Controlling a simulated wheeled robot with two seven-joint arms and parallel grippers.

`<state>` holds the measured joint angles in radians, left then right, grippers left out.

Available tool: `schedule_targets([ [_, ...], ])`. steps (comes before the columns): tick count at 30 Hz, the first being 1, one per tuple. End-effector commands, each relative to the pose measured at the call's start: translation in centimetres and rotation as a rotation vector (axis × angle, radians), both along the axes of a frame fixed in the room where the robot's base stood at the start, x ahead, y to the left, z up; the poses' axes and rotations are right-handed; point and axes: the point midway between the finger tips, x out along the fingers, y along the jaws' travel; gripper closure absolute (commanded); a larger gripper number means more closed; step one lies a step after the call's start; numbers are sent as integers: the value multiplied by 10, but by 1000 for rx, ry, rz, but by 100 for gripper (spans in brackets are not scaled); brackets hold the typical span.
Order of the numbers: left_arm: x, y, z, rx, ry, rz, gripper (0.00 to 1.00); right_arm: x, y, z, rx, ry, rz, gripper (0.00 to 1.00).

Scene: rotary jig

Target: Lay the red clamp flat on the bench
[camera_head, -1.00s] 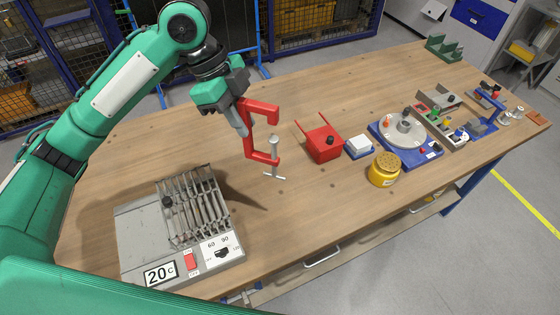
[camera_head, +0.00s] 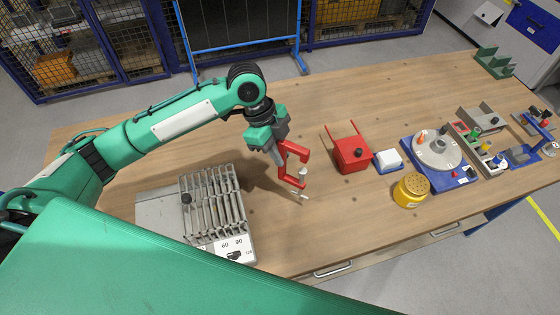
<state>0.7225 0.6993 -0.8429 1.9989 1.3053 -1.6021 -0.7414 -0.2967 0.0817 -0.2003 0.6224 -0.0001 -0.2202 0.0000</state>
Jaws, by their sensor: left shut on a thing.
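The red clamp (camera_head: 283,169) is a C-shaped frame with a grey screw and a T-bar handle (camera_head: 299,195) at its lower right end. My left gripper (camera_head: 277,154) comes down from above and is shut on the upper left side of the clamp. The clamp is upright and slightly tilted, with its opening to the right. Its lower end is close to the bench (camera_head: 320,225); I cannot tell whether it touches. The gripper's fingers partly hide the clamp's left side. My right gripper is not in view.
A grey heater unit with a slatted rack (camera_head: 165,213) stands left of the clamp. Bare wood lies between heater and red box.

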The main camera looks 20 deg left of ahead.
Motion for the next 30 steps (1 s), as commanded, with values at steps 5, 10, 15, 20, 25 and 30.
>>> schedule_targets([
  [5,1,0,-11,-2,-1,1,100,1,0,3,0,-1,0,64],
  [10,0,0,-29,-1,2,1,100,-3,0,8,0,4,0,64],
  [15,1,0,-51,-1,0,1,100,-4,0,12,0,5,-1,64],
  [20,1,0,-53,-3,-3,0,100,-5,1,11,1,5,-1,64],
  [25,1,0,-55,-1,-2,1,100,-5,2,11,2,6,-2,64],
  [30,1,0,-56,-1,-1,0,62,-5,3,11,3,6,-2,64],
])
